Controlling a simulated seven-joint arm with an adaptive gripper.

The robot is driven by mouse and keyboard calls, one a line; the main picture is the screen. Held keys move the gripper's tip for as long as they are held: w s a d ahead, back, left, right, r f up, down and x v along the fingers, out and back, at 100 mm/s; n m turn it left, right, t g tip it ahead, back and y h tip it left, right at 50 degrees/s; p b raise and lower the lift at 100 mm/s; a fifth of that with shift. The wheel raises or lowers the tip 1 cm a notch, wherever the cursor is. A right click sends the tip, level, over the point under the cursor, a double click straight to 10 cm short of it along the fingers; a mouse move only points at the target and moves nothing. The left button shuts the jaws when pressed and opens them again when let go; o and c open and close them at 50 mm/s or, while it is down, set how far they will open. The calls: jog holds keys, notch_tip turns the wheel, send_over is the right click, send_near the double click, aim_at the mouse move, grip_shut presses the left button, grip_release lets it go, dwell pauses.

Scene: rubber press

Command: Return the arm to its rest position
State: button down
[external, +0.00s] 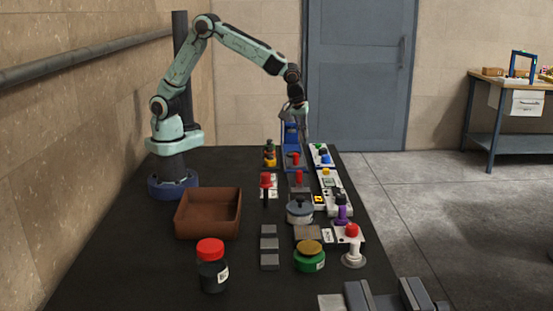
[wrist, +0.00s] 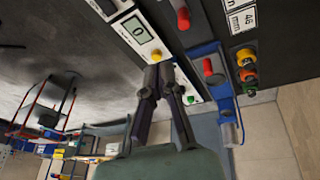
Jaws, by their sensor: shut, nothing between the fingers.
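My gripper (external: 301,112) is at the far end of the dark table, close to a blue press (external: 291,133) and partly overlapping it in the external view. My arm is raised and bent, reaching right from its base at the left. In the wrist view, my gripper (wrist: 158,72) has its fingertips together with nothing between them. The blue press (wrist: 228,105) is right of the fingers there, with a red knob (wrist: 208,68). I cannot tell the exact gap between gripper and press.
Devices with buttons and knobs line the table's right side. A brown tray (external: 179,222) stands at left. A black jar with a red lid (external: 211,264) and grey blocks (external: 269,246) are nearer. A wall pipe (external: 80,60) runs behind my arm.

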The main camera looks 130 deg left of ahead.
jog(key=s+d+r+m+t+h, duration=0.1)
jog(key=s+d+r+m+t, duration=0.2)
jog(key=d+r, duration=0.45)
jog(key=s+d+r+m+t+h, duration=0.1)
jog(key=s+d+r+m, duration=0.35)
jog(key=d, duration=0.55)
jog(key=s+d+f+m+g, duration=0.2)
jog(key=s+d+f+m, duration=0.1)
jog(key=s+m, duration=0.4)
jog(key=s+d+f+m+g+h, duration=0.1)
jog(key=s+d+f+m, duration=0.2)
jog(key=s+m, duration=0.4)
jog(key=shift+d+f+m+g, duration=0.25)
jog(key=shift+f+m+g, duration=0.15)
jog(key=shift+m, duration=0.25)
